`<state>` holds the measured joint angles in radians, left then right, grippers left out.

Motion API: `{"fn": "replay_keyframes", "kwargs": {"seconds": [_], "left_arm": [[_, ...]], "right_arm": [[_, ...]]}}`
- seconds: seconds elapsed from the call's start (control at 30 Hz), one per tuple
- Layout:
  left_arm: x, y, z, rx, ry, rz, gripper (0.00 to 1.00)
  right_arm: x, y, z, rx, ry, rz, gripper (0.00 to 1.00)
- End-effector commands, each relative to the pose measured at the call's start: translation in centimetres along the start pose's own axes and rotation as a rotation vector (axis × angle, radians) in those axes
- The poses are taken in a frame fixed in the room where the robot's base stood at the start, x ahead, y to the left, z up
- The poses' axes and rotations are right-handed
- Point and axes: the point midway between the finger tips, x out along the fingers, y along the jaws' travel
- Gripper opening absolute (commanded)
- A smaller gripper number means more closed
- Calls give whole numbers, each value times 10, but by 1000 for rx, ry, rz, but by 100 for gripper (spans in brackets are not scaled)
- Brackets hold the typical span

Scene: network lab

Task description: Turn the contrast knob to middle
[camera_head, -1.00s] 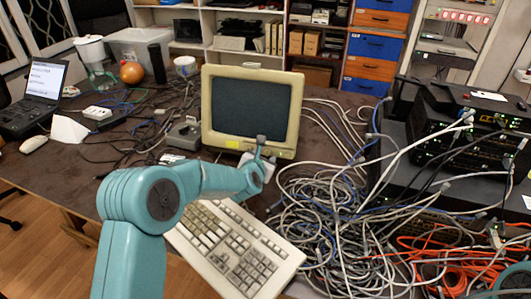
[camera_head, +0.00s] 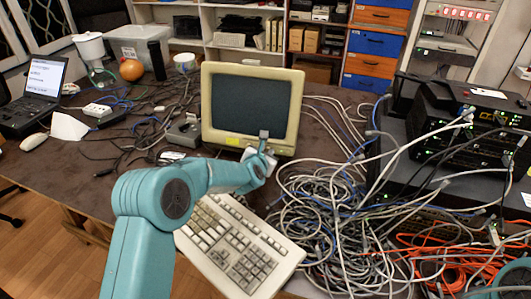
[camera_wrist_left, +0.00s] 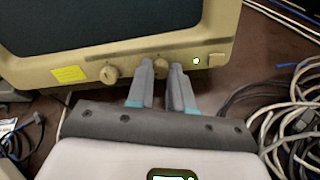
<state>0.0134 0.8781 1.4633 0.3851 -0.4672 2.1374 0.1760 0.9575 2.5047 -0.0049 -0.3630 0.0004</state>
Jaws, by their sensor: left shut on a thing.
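The beige CRT monitor (camera_head: 293,110) stands on the table in the head view, and its lower bezel fills the top of the left wrist view. Two round knobs sit on that bezel. The left knob (camera_wrist_left: 110,74) is free, beside a yellow label. The right knob (camera_wrist_left: 161,66) is between the fingertips of my left gripper (camera_wrist_left: 160,73), which is shut on it. I cannot read any marking that tells which is the contrast knob. In the head view my left gripper (camera_head: 263,142) reaches the monitor's lower front and hides that part. My right gripper is out of view.
A beige keyboard (camera_head: 235,245) lies in front of the monitor. A tangle of grey and blue cables (camera_head: 325,205) lies to the right, close to my left gripper. Black network equipment (camera_head: 465,125) stands further right. A square button (camera_wrist_left: 216,60) and a small light are right of the knobs.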

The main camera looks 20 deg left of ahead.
Motion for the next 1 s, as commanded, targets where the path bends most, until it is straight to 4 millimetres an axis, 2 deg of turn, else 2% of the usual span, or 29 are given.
{"fn": "replay_keyframes", "kwargs": {"seconds": [0.27,1.0], "left_arm": [[0,-1,-1,140,-2,11,0],[0,-3,-1,830,-2,68,0]], "right_arm": [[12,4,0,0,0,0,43],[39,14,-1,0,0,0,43]]}}
